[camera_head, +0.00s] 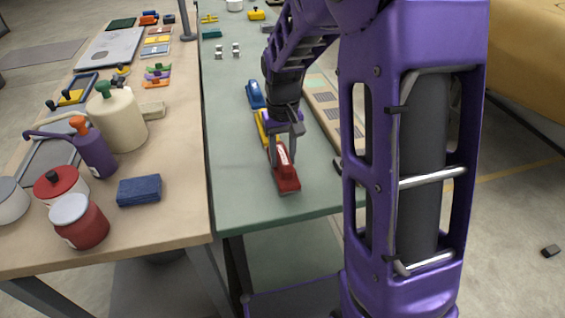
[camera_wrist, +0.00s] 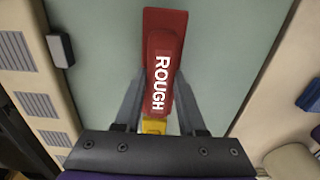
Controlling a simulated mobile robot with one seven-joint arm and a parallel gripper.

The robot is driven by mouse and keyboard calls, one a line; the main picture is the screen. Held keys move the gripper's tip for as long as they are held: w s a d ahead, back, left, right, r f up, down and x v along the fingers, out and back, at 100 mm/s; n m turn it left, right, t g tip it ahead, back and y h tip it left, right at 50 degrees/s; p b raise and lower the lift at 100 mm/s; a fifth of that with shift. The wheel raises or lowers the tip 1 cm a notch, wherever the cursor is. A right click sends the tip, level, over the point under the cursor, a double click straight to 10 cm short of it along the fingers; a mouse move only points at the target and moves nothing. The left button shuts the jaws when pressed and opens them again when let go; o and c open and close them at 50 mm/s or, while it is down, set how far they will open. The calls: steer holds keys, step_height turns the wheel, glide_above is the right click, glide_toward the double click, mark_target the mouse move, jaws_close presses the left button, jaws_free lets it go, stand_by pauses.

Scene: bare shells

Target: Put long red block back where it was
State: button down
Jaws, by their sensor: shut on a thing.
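The long red block (camera_head: 285,182) is at the near end of the green table, in line with a yellow block (camera_head: 262,126) and a blue block (camera_head: 255,94) behind it. White letters reading ROUGH show on the red block in the wrist view (camera_wrist: 163,45). My gripper (camera_head: 284,150) points down and is shut on the red block, one finger on each side (camera_wrist: 158,92). I cannot tell whether the red block rests on the table or hangs just above it. The yellow block shows partly behind the gripper in the wrist view (camera_wrist: 154,126).
The green table (camera_head: 240,185) has free room left of the blocks. A beige slotted panel (camera_head: 330,108) lies to their right. The wooden table (camera_head: 170,215) on the left carries a blue sponge-like block (camera_head: 139,190), red jars (camera_head: 79,221) and pump bottles (camera_head: 117,118).

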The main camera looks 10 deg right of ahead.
mark_target(282, 154)
steer(key=shift+f, duration=1)
steer(key=shift+f, duration=0.25)
steer(key=c, duration=0.5)
jaws_free()
steer(key=shift+r, duration=0.1)
step_height(282, 154, up, 12)
steer(key=shift+r+p, duration=0.2)
steer(key=shift+p, duration=0.75)
steer(key=shift+w, duration=0.1)
